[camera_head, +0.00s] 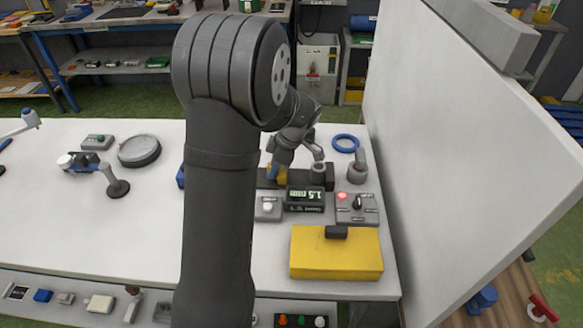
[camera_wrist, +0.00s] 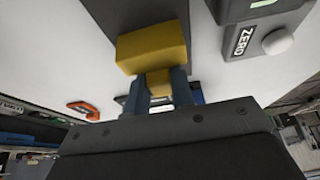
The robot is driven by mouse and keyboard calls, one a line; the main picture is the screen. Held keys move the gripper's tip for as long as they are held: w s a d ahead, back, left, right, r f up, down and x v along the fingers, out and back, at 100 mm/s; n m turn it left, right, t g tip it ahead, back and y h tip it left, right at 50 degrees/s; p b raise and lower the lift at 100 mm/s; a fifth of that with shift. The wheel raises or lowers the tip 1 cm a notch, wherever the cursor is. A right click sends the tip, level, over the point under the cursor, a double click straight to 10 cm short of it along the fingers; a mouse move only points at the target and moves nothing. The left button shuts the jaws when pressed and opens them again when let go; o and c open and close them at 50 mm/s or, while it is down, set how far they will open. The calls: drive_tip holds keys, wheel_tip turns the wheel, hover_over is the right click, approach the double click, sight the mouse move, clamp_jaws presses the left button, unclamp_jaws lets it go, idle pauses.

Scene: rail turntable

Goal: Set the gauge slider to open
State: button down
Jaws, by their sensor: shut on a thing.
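The gauge has a black rail body (camera_head: 321,181) and a lit display (camera_head: 305,194) that reads about 1.5 mm, seen upside down. Its yellow slider (camera_head: 281,176) is at the left part of the rail, partly hidden by my gripper (camera_head: 272,170). In the wrist view, the yellow slider (camera_wrist: 152,48) has a narrower yellow part between the blue-grey fingers of my gripper (camera_wrist: 161,88). The gripper is shut on that part. I cannot read any open mark for the slider.
A grey box with a white button (camera_head: 267,207) stands left of the display; the ZERO button (camera_wrist: 278,41) shows in the wrist view. A switch box with a red light (camera_head: 356,209), a yellow box (camera_head: 336,256) and a blue ring (camera_head: 345,143) are close by. A white panel (camera_head: 470,130) bounds the right.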

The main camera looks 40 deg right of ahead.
drive_tip(key=shift+w+a, duration=0.7)
drive_tip(key=c, duration=1.2)
unclamp_jaws()
drive_tip(key=shift+w+a, duration=0.1)
drive_tip(key=shift+c, duration=0.2)
drive_tip(key=shift+r, duration=0.15)
drive_tip(key=v, duration=1.7)
